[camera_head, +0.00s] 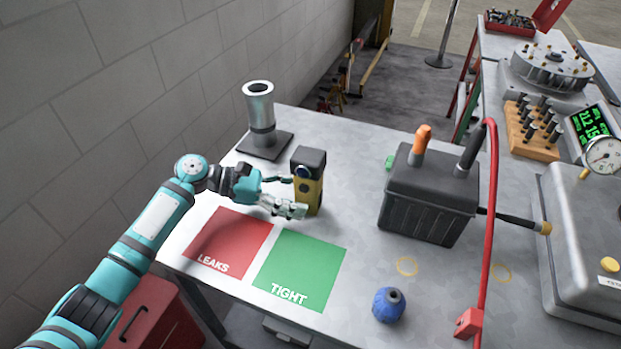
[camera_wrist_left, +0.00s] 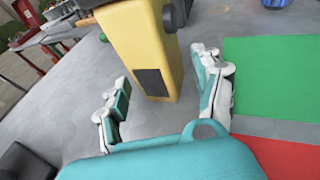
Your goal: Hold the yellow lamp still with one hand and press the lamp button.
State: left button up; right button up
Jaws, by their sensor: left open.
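The yellow lamp (camera_head: 309,192) with a black top stands upright on the grey table, just behind the red and green mats in the head view. In the left wrist view the yellow lamp (camera_wrist_left: 145,50) rises between and beyond the fingers, with a dark panel low on its face. My left gripper (camera_head: 290,194) is open at the lamp's left side, and its fingers (camera_wrist_left: 163,95) show apart on either side of the lamp's lower part. I cannot tell whether they touch it. The lamp button cannot be made out clearly. My right gripper is not in view.
A red mat marked LEAKS (camera_head: 232,243) and a green mat marked TIGHT (camera_head: 302,270) lie in front. A metal cylinder on a base (camera_head: 260,112) stands behind left. A black box (camera_head: 430,195), a red hose (camera_head: 488,230) and a blue object (camera_head: 388,305) are to the right.

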pick_arm(q)
jog(key=shift+x, duration=0.75)
jog(key=shift+d+f, duration=0.1)
jog(key=shift+d, duration=0.15)
jog(key=shift+c, duration=0.2)
jog(key=c, duration=0.9)
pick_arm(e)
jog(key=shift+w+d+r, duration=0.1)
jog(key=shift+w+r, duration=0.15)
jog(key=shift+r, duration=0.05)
pick_arm(q)
jog(key=shift+o, duration=0.2)
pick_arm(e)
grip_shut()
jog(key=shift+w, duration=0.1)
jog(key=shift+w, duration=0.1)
